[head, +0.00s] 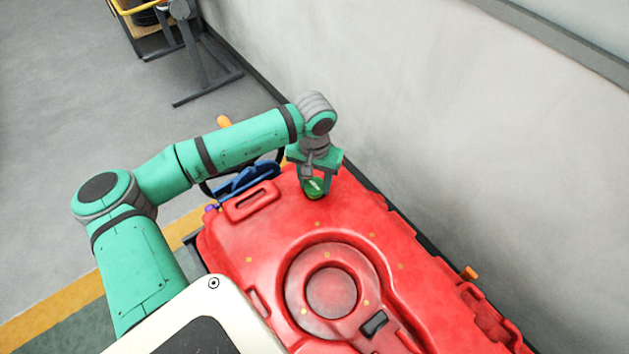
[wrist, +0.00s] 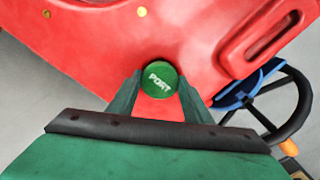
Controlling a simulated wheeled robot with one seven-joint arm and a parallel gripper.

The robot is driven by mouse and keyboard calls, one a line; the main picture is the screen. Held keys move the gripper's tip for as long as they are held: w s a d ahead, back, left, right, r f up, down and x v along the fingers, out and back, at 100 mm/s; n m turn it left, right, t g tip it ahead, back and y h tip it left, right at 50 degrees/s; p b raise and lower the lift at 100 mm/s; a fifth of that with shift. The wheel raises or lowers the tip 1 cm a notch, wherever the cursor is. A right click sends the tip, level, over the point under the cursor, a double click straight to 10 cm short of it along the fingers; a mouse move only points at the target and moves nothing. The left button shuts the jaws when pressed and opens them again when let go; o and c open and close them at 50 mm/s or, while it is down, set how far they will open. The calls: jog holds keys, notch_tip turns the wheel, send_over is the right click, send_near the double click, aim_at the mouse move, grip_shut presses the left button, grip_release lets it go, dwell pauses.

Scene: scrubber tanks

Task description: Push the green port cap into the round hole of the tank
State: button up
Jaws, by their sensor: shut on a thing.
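The green port cap (head: 315,188) is held between the fingers of my gripper (head: 317,182) above the far end of the red tank (head: 235,240). I cannot tell whether the cap touches the tank. No open round hole shows clearly under the cap; the cap and fingers hide that spot. A large round recess (head: 331,292) is in the tank's middle.
A dark steering wheel (wrist: 297,110) and blue parts (head: 250,178) sit beside the tank's far left end. A pale wall (head: 480,130) runs close along the tank's right side. A stand (head: 200,60) is at the back left. Open floor (head: 80,120) lies left.

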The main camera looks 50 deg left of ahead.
jog(key=shift+f, duration=0.5)
jog(key=shift+c, duration=0.4)
jog(key=shift+r, duration=0.1)
dwell(0.4)
jog(key=o, duration=1.7)
jog(key=shift+c, duration=0.2)
jog(key=shift+r, duration=2.3)
jog(key=shift+r, duration=2.5)
